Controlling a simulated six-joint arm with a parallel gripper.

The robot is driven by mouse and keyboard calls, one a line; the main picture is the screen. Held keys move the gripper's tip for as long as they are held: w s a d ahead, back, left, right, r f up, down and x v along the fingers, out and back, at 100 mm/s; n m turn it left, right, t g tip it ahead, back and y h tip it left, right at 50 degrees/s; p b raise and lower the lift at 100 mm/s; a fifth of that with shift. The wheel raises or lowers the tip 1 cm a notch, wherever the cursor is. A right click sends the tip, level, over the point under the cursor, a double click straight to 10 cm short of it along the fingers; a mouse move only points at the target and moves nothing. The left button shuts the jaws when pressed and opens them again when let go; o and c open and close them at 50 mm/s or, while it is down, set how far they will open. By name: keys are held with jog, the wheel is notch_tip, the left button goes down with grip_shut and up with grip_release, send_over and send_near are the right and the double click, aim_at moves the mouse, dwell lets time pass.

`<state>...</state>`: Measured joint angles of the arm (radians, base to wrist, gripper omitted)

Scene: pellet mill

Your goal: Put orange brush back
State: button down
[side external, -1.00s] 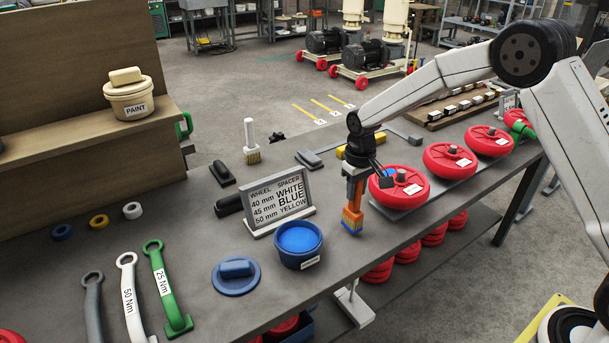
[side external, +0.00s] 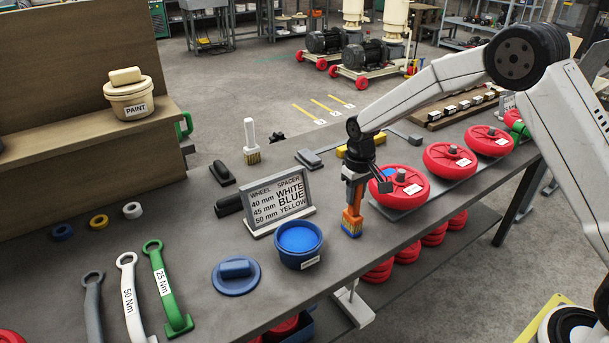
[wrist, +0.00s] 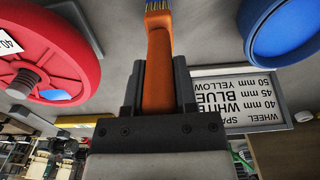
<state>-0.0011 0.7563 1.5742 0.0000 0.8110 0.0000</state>
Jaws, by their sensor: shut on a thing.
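The orange brush (side external: 352,218) hangs bristles-down from my gripper (side external: 354,199), between the blue tub and the nearest red wheel. Its bristles have a blue tip and are close to the bench top; I cannot tell whether they touch it. In the wrist view my gripper (wrist: 159,85) is shut on the orange handle (wrist: 159,60), and the bristles (wrist: 157,5) are cut off by the top edge. The blue paint tub (side external: 299,243) is open, full of blue, and stands just left of the brush. Its blue lid (side external: 236,276) lies on the bench.
A wheel-spacer sign (side external: 278,203) stands behind the tub. A white-handled brush (side external: 251,142) stands upright farther back. Red wheels (side external: 399,186) line the right side. Wrenches (side external: 166,285) lie at the left. Bare bench lies in front of the held brush.

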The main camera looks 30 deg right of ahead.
grip_release()
dwell(0.5)
jog(key=shift+r, duration=0.15)
dwell(0.4)
jog(key=shift+r, duration=4.3)
jog(key=s+f+t, duration=0.2)
jog(key=s+f, duration=0.1)
jog(key=s, duration=1.9)
jog(key=shift+s+f+t, duration=0.2)
jog(key=shift+s+t, duration=0.1)
